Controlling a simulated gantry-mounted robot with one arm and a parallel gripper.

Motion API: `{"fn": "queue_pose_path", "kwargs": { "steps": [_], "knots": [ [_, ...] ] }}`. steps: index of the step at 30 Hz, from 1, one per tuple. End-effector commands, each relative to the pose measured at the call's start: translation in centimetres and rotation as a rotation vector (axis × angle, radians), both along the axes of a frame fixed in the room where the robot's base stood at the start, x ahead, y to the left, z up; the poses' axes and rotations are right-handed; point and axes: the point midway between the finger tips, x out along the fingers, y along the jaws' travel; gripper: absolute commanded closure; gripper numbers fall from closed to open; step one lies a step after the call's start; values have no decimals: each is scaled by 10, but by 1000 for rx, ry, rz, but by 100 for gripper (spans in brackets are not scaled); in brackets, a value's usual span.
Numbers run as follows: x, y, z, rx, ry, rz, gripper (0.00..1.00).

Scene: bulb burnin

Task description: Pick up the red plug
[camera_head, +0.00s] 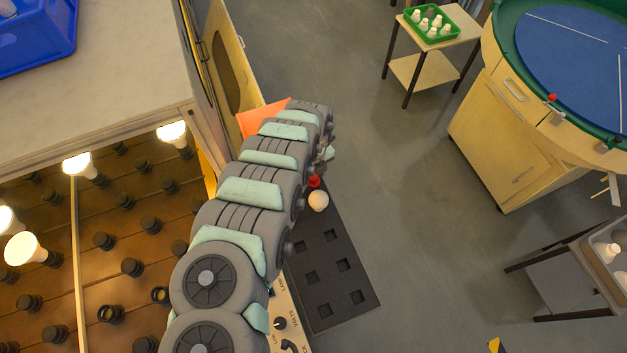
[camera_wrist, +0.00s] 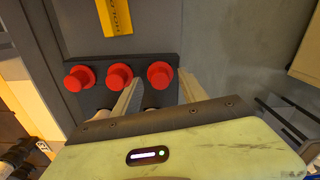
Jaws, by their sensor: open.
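In the wrist view three red plugs stand in a row on a dark strip: a left one (camera_wrist: 78,78), a middle one (camera_wrist: 119,77) and a right one (camera_wrist: 160,75). My gripper (camera_wrist: 158,77) is open, with one finger on each side of the right plug in the picture. Whether the fingers touch it, I cannot tell. The left finger passes close beside the middle plug. In the head view one red plug (camera_head: 314,182) shows beside my arm, which hides the others and most of my gripper.
A yellow label (camera_wrist: 115,17) lies beyond the plugs. A black holder with square holes (camera_head: 322,307) and a white ball-shaped bulb (camera_head: 318,201) are right of my arm. Lit bulbs (camera_head: 25,248) and sockets fill the rack at left. A round blue table (camera_head: 575,60) stands at right.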

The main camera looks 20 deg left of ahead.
Motion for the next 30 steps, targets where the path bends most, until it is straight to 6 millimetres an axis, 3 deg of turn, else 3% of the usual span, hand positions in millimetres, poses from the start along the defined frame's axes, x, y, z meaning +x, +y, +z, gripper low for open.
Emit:
{"fn": "queue_pose_path", "kwargs": {
  "steps": [2, 20, 30],
  "knots": [
    [0, 0, 1, 1, -1, 0, 50],
    [0, 0, 1, 1, -1, 0, 100],
    [0, 0, 1, 1, -1, 0, 100]
  ]
}}
